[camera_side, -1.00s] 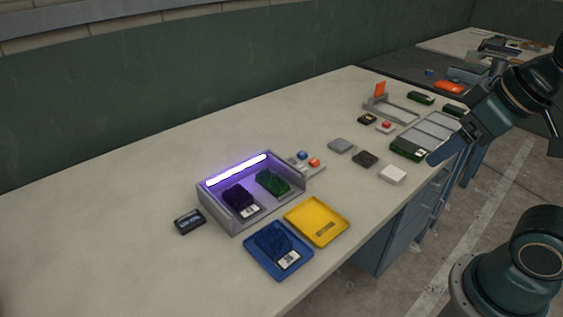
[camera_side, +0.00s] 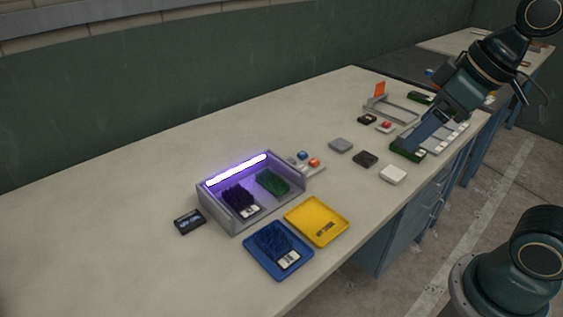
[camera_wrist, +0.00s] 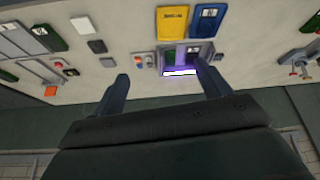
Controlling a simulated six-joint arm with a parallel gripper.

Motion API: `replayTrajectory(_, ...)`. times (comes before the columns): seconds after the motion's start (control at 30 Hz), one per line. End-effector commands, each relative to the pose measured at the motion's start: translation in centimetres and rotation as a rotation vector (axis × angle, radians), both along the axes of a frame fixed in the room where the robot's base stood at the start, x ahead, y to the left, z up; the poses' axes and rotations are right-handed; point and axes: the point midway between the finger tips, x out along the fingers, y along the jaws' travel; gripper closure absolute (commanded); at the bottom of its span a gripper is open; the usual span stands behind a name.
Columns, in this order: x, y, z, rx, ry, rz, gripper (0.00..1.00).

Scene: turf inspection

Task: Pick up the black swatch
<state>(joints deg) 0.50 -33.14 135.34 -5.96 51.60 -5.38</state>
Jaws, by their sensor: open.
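The black swatch (camera_side: 365,159) is a small dark square lying flat on the bench, between a grey swatch (camera_side: 340,145) and a white swatch (camera_side: 392,173). In the wrist view the black swatch (camera_wrist: 96,46) lies at upper left, left of my fingers, below the white swatch (camera_wrist: 81,24). My gripper (camera_side: 409,144) is to the right of the black swatch in the side view, apart from it, in front of the dark green block beside the grey tray.
A lit grey box (camera_side: 236,221) holds dark purple and green turf pieces. A yellow tray (camera_side: 318,220) and a blue tray (camera_side: 259,262) with blue turf stand in front. Small button boxes (camera_side: 386,126) and a grey stand (camera_side: 398,112) are farther back.

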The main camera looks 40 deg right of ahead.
Motion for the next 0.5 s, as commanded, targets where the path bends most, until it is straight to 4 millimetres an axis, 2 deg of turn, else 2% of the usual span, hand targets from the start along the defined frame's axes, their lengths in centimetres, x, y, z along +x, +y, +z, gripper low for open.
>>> replayTrajectory(0.2, 4.9, 1.6, 1.2, -0.015, 0.029, 0.172, 0.24)
replayTrajectory(0.5, 11.5, 3.5, 1.4, -0.025, 0.053, 0.411, 0.24)
